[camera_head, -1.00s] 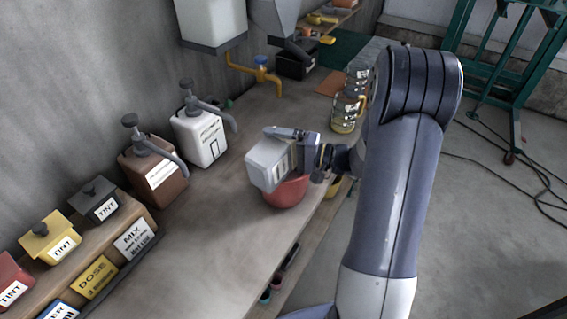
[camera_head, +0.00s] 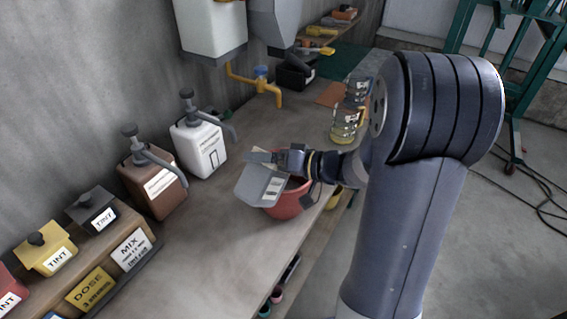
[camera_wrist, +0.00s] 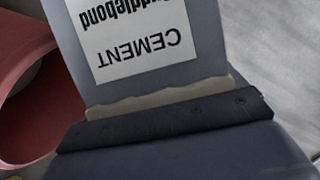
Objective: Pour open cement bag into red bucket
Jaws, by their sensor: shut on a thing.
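The cement bag (camera_head: 262,187) is a grey block with a white label, tilted over the near left side of the red bucket (camera_head: 291,204). My gripper (camera_head: 270,160) is shut on the bag. In the wrist view, the bag (camera_wrist: 205,66) fills the middle, its "CEMENT" label upside down, with a pale torn-looking edge beside the dark gripper bar (camera_wrist: 170,120). The red bucket (camera_wrist: 22,75) shows at the left of that view, its inside dark. The bag hides part of the bucket's rim and mouth in the head view. No falling cement can be made out.
A white pump bottle (camera_head: 200,147) and a brown one (camera_head: 153,187) stand along the wall. A yellow tap (camera_head: 262,83) and glass jars (camera_head: 345,122) are farther back.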

